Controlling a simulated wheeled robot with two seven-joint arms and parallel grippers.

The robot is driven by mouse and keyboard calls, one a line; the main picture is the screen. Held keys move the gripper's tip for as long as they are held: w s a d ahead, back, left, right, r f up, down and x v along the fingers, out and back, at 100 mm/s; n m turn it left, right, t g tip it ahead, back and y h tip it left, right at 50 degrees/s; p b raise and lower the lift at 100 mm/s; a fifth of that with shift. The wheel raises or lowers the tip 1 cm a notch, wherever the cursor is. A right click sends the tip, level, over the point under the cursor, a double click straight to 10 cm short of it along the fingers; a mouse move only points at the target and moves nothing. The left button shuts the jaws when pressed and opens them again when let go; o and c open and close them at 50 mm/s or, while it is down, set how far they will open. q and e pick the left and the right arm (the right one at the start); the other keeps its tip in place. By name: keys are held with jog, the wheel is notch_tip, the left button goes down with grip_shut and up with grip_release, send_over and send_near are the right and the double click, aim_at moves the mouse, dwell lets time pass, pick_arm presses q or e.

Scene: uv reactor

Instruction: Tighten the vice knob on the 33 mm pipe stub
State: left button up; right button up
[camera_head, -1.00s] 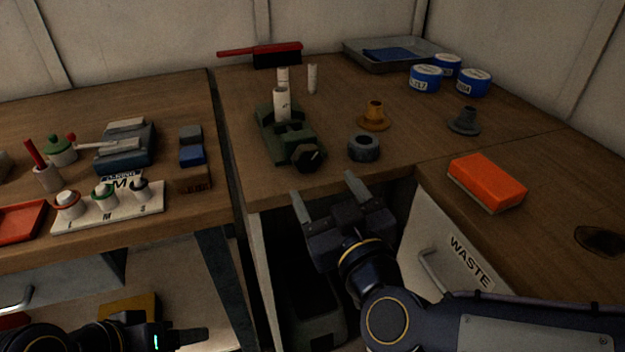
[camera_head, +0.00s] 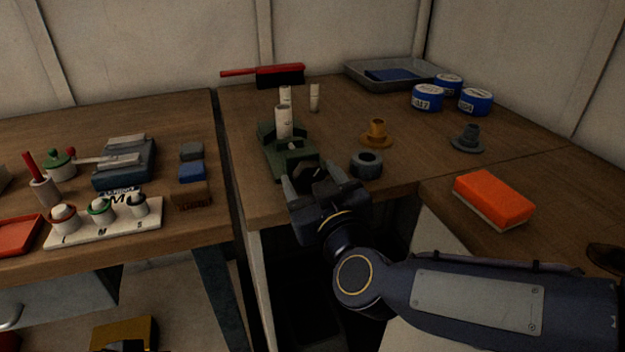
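The green vice (camera_head: 290,160) stands near the front edge of the middle table. A white pipe stub (camera_head: 283,122) stands upright in it. The dark vice knob (camera_head: 308,171) faces the front edge. My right gripper (camera_head: 312,174) is at the knob, with one finger on each side of it. The fingers look open, and I cannot tell whether they touch the knob. Two more white stubs stand behind, one directly behind the vice (camera_head: 286,95) and one to its right (camera_head: 314,97). My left gripper is out of view.
A grey ring (camera_head: 366,165) sits close to the right of my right gripper. An orange flanged part (camera_head: 376,134) and a grey one (camera_head: 467,139) stand farther back. An orange sponge (camera_head: 493,200) lies at right. A red brush (camera_head: 280,75) lies at the back.

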jog(key=c, duration=0.8)
jog(key=shift+o, duration=0.2)
jog(key=shift+m, duration=0.3)
jog(key=m, duration=0.2)
jog(key=shift+m, duration=0.3)
jog(key=shift+m+b, duration=0.7)
jog(key=shift+m, duration=1.2)
jog(key=o, duration=1)
jog(key=shift+f, duration=0.1)
